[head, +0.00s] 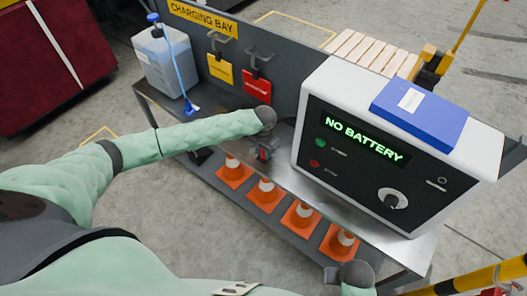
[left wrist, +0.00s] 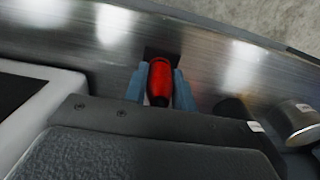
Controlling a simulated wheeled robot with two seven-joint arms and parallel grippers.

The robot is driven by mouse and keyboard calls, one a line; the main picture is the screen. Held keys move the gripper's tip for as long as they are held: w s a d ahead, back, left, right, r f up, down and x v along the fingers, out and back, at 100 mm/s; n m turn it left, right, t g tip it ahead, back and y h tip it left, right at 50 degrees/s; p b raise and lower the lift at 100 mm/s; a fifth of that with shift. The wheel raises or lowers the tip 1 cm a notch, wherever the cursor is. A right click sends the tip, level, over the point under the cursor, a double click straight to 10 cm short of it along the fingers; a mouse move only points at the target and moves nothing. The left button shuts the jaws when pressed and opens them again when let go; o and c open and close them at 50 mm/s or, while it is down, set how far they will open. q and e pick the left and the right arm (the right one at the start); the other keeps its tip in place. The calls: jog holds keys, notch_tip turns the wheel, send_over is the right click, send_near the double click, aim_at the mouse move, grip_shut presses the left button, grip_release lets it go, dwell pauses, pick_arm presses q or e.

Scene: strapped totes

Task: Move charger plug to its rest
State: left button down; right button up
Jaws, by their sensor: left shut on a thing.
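My left gripper (head: 264,153) is over the metal bench, left of the white charger (head: 325,90). In the left wrist view its two blue fingers (left wrist: 160,92) are shut on a red plug-like piece (left wrist: 159,78), likely the charger plug. A dark block (left wrist: 161,53) shows just beyond the plug; I cannot tell whether they touch. In the head view only a little red shows at the gripper. I cannot make out which part is the plug's rest. My right gripper (head: 333,275) shows small and dark at the bottom, its jaws unclear.
The charger reads "NO BATTERY", with a blue box (head: 419,112) on top. A yellow tag (head: 221,70) and a red tag (head: 256,86) hang on the back panel. A jug (head: 163,60) stands at the bench's left end. Several orange cones (head: 268,194) stand on the lower shelf.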

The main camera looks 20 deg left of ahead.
pick_arm(q)
jog(key=shift+f, duration=0.3)
jog(key=c, duration=1.1)
grip_release()
jog(key=shift+o, duration=0.2)
jog(key=shift+r, duration=0.55)
notch_tip(320, 180, up, 7)
jog(key=shift+f+b, duration=0.15)
jog(key=shift+b, duration=0.8)
jog(key=shift+f, duration=0.1)
